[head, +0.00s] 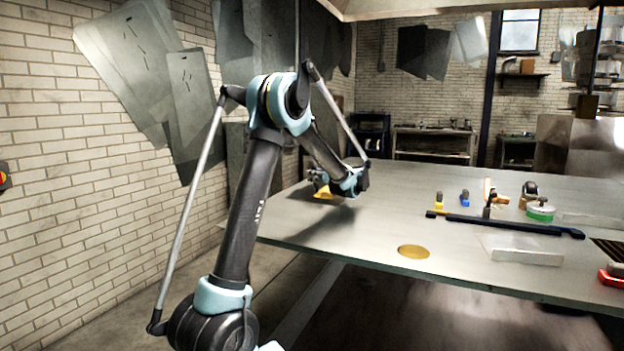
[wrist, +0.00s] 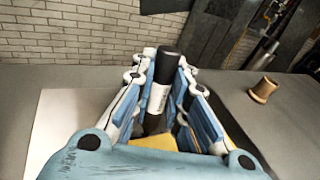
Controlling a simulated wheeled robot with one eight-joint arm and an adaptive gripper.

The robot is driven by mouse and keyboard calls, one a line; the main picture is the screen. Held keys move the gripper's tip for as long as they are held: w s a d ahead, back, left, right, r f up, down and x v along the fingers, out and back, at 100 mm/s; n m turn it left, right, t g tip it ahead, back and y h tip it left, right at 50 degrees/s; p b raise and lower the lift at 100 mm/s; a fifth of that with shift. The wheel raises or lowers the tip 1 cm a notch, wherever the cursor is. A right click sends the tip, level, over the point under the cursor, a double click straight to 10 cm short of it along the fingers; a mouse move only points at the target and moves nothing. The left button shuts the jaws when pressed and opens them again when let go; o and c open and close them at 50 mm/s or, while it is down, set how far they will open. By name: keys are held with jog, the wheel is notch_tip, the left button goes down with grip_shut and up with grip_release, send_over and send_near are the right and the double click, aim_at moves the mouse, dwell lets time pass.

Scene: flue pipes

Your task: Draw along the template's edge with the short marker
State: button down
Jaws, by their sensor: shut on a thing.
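My gripper (head: 318,182) is low over the far left part of the metal table. In the wrist view its blue-padded fingers (wrist: 165,75) are shut on a short dark marker (wrist: 158,95) with a white label. The marker stands roughly upright, slightly tilted, between the fingers. A flat yellow piece, seemingly the template (wrist: 152,142), shows below and behind the fingers; it also shows in the head view (head: 323,194). A pale sheet (wrist: 65,120) lies to the left in the wrist view. The marker's tip is hidden, so I cannot tell whether it touches anything.
A wooden spool (wrist: 262,90) stands right of my gripper in the wrist view. On the table (head: 340,240), a long dark bar (head: 510,225), a yellow block (head: 438,201), a blue block (head: 464,197), a green-banded roll (head: 540,211) and a brass disc (head: 413,251) lie to the right.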

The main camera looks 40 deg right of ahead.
aim_at(324, 186)
jog(key=shift+w+d, duration=0.3)
jog(key=shift+d, duration=0.3)
jog(key=shift+w+d, duration=0.25)
jog(key=shift+d, duration=0.35)
jog(key=shift+w+d, duration=0.1)
jog(key=shift+d, duration=0.05)
jog(key=shift+w+d, duration=0.35)
jog(key=shift+d, duration=0.3)
jog(key=shift+w+d, duration=0.35)
jog(key=shift+d, duration=0.3)
jog(key=shift+d, duration=0.15)
jog(key=shift+w+d, duration=0.35)
jog(key=shift+d, duration=0.2)
jog(key=shift+w+d, duration=0.35)
jog(key=shift+d, duration=0.2)
jog(key=shift+d, duration=0.15)
jog(key=shift+w+d, duration=0.35)
jog(key=shift+d, duration=0.25)
jog(key=shift+w+d, duration=0.35)
jog(key=shift+d, duration=0.25)
notch_tip(324, 186, up, 6)
jog(key=shift+w+a, duration=0.25)
jog(key=shift+w, duration=0.2)
